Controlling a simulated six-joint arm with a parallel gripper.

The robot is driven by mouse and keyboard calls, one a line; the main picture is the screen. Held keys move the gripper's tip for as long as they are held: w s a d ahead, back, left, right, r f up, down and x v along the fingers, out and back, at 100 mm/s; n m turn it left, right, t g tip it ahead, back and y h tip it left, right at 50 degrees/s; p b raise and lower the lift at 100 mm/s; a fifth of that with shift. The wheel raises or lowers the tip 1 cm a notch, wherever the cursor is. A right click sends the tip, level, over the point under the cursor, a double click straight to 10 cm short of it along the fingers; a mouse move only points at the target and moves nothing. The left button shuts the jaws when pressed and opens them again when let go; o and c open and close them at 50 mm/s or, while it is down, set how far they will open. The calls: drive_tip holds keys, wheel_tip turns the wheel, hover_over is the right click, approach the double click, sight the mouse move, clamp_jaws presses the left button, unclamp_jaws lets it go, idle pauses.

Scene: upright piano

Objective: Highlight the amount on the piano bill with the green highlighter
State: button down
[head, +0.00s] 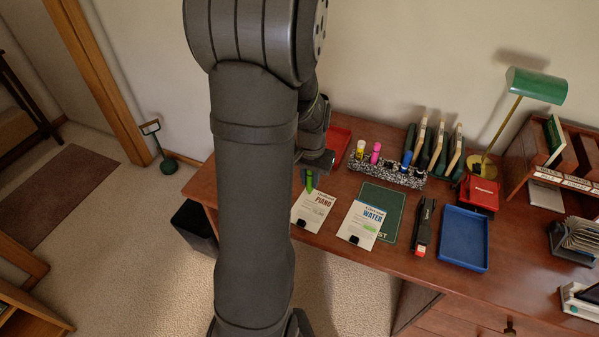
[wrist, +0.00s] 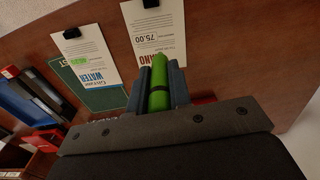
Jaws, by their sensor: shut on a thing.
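The green highlighter (wrist: 159,85) is upright between the two fingers of my gripper (wrist: 162,75), which is shut on it. It also shows in the head view (head: 309,181), over the upper left part of the piano bill (head: 318,205). In the wrist view the piano bill (wrist: 158,25) lies just beyond the highlighter, with its printed amount 75.00 in sight and no green on it that I can see. I cannot tell whether the tip touches the paper. The water bill (head: 361,222) lies to its right in the head view and bears a green mark.
A speckled holder (head: 400,177) with yellow, pink and blue markers stands behind the bills. A green mat (head: 397,200), a black stapler-like tool (head: 424,227) and a blue tray (head: 464,238) lie to the right. A red tray (head: 340,137) is at the back. My arm hides the desk's left part.

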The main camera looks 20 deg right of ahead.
sight(309, 193)
drive_tip(key=shift+f, duration=3.7)
drive_tip(key=shift+s+d+f, duration=0.2)
drive_tip(key=shift+s+d, duration=0.5)
drive_tip(key=shift+s, duration=0.15)
drive_tip(key=shift+s+d, duration=1.2)
drive_tip(key=shift+s, duration=0.3)
drive_tip(key=shift+w+a, duration=0.9)
drive_tip(key=shift+w, duration=0.2)
drive_tip(key=shift+w+a, duration=0.85)
drive_tip(key=shift+w, duration=0.25)
drive_tip(key=shift+w+a+r, duration=0.15)
drive_tip(key=shift+w+a, duration=0.05)
drive_tip(key=shift+w, duration=0.05)
drive_tip(key=shift+s+r, duration=0.1)
drive_tip(key=shift+r, duration=3.8)
drive_tip(key=shift+f, duration=0.1)
